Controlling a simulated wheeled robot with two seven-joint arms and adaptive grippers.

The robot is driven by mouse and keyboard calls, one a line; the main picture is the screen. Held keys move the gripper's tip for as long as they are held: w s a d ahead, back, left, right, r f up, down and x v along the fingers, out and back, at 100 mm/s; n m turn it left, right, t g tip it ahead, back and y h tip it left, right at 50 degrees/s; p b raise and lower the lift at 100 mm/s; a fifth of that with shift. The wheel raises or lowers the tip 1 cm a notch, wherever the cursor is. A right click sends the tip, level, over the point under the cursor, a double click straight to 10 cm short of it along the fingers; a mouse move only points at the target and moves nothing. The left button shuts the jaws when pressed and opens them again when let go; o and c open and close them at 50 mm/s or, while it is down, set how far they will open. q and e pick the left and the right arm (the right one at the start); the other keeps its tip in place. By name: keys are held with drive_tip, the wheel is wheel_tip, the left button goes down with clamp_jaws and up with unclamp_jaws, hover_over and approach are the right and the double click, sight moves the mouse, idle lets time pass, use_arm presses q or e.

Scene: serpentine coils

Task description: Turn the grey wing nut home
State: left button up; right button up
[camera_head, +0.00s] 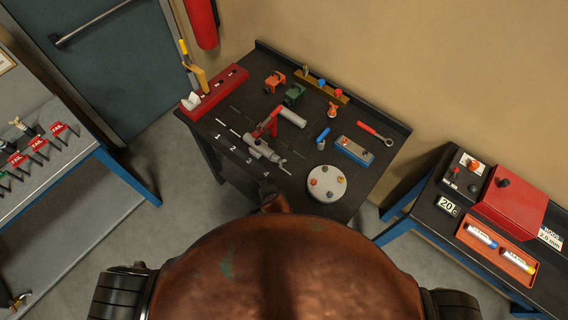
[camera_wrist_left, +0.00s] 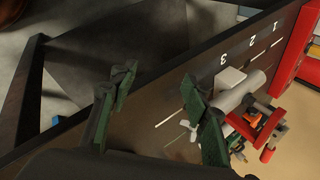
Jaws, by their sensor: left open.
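The wing nut (camera_wrist_left: 189,130) shows in the left wrist view as a small pale winged piece at the end of a grey cylindrical fixture (camera_wrist_left: 238,92). That fixture (camera_head: 262,150) lies on the dark table in the head view, with a thin tip pointing to the lower right. My left gripper (camera_wrist_left: 158,80) is open and empty, its green-padded fingers wide apart. The right-hand finger appears close beside the wing nut and covers part of the fixture; I cannot tell whether they touch. My left gripper is not clearly visible in the head view. My right gripper is not in view.
A red-handled clamp with a grey cylinder (camera_head: 290,117) lies just behind the fixture. A round white plate (camera_head: 327,184) with coloured knobs and a blue-grey box (camera_head: 354,151) stand to its right. A red block (camera_head: 215,92) is at the back left. The numbered front strip is mostly clear.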

sight(283, 164)
use_arm(q)
drive_tip(key=w+d+r+m+t, duration=0.1)
drive_tip(key=w+d+m, duration=0.1)
drive_tip(key=w+d+r+m+t, duration=0.1)
drive_tip(key=w+d+m+t, duration=0.1)
drive_tip(key=d+m, duration=0.1)
drive_tip(key=w+d+r+m+t+y, duration=0.1)
drive_tip(key=d+r+m+t, duration=0.1)
drive_tip(key=d, duration=0.1)
drive_tip(key=shift+w+d+m, duration=0.15)
drive_tip(key=shift+w+m, duration=0.15)
drive_tip(key=shift+w, duration=0.1)
drive_tip(key=shift+w+f, duration=0.1)
drive_tip(key=shift+w, duration=0.15)
drive_tip(key=x, duration=0.7)
drive_tip(key=shift+w+p, duration=0.15)
drive_tip(key=shift+p, duration=0.15)
drive_tip(key=shift+c, duration=0.4)
drive_tip(key=c, duration=0.8)
